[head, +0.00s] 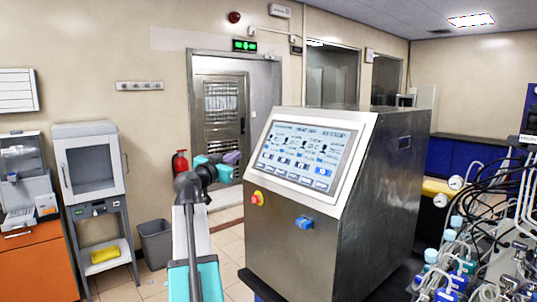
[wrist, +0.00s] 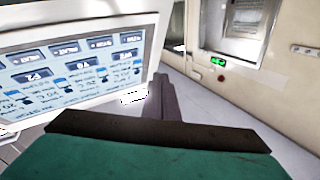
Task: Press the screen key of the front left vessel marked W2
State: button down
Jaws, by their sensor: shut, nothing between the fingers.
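The touch screen (head: 305,152) is on the sloped front of a steel console (head: 345,215). It shows columns of small text, a row of dark keys with one bright blue key (head: 322,171), and a bottom row of keys. The screen also fills the upper left of the wrist view (wrist: 75,65), tilted. My gripper (head: 233,158) is just left of the screen's left edge. In the wrist view its shut, empty fingers (wrist: 162,82) are beside the screen's edge, apparently apart from it.
A red and yellow stop button (head: 257,198) and a blue knob (head: 304,222) sit below the screen. Tubes and bottles (head: 465,245) crowd the right. A white cabinet (head: 88,165), a grey bin (head: 155,243) and a red extinguisher (head: 180,163) stand left. Floor shows between bin and console.

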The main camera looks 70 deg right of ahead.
aim_at(268, 156)
jog(key=shift+m+g+h, duration=0.4)
jog(key=s+r, duration=0.1)
jog(key=r, duration=0.2)
jog(key=s+r, duration=0.1)
jog(key=shift+s+d+r, duration=0.1)
jog(key=shift+s+r, duration=0.1)
jog(key=shift+s, duration=0.15)
jog(key=shift+d, duration=0.1)
jog(key=s+d+f, duration=0.4)
jog(key=d, duration=0.2)
jog(key=shift+f+b, duration=0.25)
jog(key=shift+b, duration=0.2)
jog(key=shift+d, duration=0.1)
